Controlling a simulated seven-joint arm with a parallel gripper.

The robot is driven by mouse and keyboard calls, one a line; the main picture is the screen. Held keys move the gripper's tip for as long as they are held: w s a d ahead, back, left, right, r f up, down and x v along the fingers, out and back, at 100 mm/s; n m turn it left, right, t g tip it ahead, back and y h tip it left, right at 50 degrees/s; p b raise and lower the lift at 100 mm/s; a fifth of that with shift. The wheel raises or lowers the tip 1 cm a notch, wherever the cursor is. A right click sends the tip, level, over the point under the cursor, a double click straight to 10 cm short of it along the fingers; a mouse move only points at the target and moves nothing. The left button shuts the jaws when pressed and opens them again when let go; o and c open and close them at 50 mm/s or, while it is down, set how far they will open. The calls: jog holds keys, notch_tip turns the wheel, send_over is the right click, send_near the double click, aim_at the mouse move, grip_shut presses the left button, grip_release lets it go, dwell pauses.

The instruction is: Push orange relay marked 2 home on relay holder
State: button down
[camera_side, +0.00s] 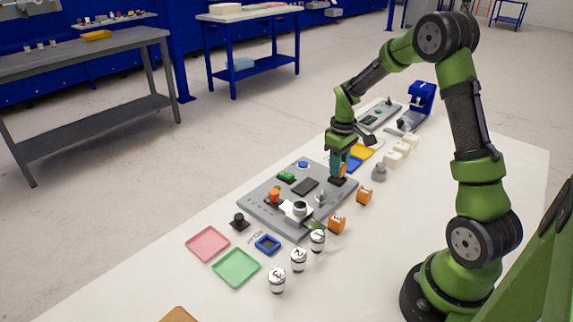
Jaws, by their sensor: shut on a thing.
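My gripper (340,161) is over the right far corner of the grey board (262,207), pointing down and shut on an orange relay (343,170). The fingers hide most of this relay, and its number cannot be read. It is right above the black relay holder (337,181) on the board. I cannot tell how deep it sits in the holder. Two other orange relays stand on the white table at the board's right side: one farther back (364,196) and one nearer (336,223). Their marks are too small to read surely.
The board carries an orange part (274,195), a green part (286,176), a blue button (303,164) and a white-topped fixture (298,209). Numbered white-and-black cylinders (298,260) stand in front. Pink (208,244) and green (236,268) trays lie front left. A grey knob (379,173) stands right of the gripper.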

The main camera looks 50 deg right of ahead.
jog(key=shift+r, duration=1.3)
jog(key=shift+r, duration=0.15)
notch_tip(320, 180, up, 7)
jog(key=shift+r, duration=0.1)
jog(key=a, duration=2.9)
jog(key=shift+f, duration=5.85)
jog(key=shift+f, duration=0.8)
